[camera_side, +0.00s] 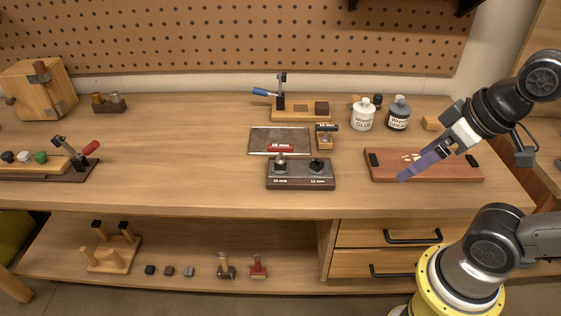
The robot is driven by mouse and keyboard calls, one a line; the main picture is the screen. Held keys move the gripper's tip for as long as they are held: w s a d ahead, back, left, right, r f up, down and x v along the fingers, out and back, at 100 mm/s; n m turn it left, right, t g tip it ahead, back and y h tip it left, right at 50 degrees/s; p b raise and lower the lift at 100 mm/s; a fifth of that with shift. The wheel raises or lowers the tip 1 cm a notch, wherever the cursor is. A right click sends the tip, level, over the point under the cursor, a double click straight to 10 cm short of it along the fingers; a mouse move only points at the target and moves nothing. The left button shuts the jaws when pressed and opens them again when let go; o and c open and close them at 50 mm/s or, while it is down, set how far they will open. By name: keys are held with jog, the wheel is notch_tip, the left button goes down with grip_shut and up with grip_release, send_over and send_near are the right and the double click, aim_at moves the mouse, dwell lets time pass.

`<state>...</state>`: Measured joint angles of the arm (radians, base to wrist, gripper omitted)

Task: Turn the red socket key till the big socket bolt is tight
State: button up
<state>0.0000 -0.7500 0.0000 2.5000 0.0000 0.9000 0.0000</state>
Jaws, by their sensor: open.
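The red socket key (280,149) has a red crossbar handle with white lettering. It appears to stand upright over the left bolt of a dark two-bolt block (301,184). The big socket bolt, apparently the left one, is mostly hidden under the key, so how tight it sits cannot be seen. The smaller dark bolt (317,165) shows at the right of the block. My gripper (405,176) has purple fingers and is open and empty. It is well to the right of the key, over a reddish-brown board, apart from the key.
A black-handled key (326,128) stands in a small wooden holder right behind the block. A dark metal plate (279,139) lies behind it. Two bottles (363,115) and a toggle clamp fixture (300,114) stand farther back. The reddish board (450,173) is under my gripper.

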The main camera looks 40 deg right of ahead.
jog(key=w+r+m, duration=0.5)
jog(key=r, duration=0.1)
jog(key=m+g+h, duration=0.1)
jog(key=m+g, duration=0.3)
send_over(280, 150)
notch_tip(280, 150, down, 10)
jog(key=f, duration=0.8)
jog(key=w+d+f, duration=0.1)
jog(key=f, duration=0.3)
jog(key=shift+f, duration=0.2)
jog(key=shift+c, duration=0.3)
